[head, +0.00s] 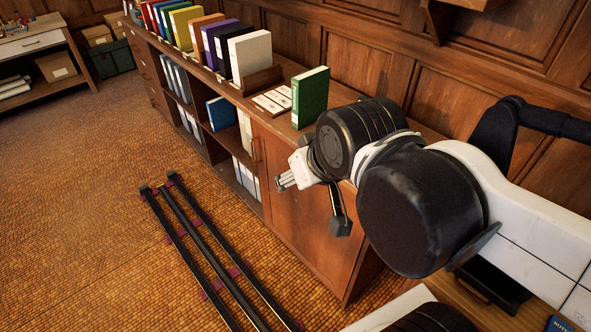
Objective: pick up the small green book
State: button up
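A green book (311,98) with pale page edges stands upright on top of the long wooden cabinet, apart from the row of books. A second green book (166,16) shows in that row, farther back, partly hidden by its neighbours. I cannot tell from size alone which is the small one. My gripper (311,196) is at the end of my arm, in front of the cabinet's door, below and nearer than the standing green book. It appears apart from the book. A pale part and a dark part of it show, but whether it is open is unclear.
The cabinet (302,225) runs along the panelled wall. Flat white cards (273,99) lie left of the green book, beside a wooden bookend (262,80) and a row of coloured books (213,42). Dark rails (205,250) lie on the woven floor, which is otherwise clear at left.

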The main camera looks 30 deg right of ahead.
jog(key=shift+o, duration=0.4)
notch_tip(320, 180, down, 4)
jog(key=b, duration=0.3)
jog(key=shift+r+b, duration=0.15)
jog(key=shift+b, duration=0.2)
jog(key=shift+r, duration=0.15)
jog(key=shift+w, duration=0.15)
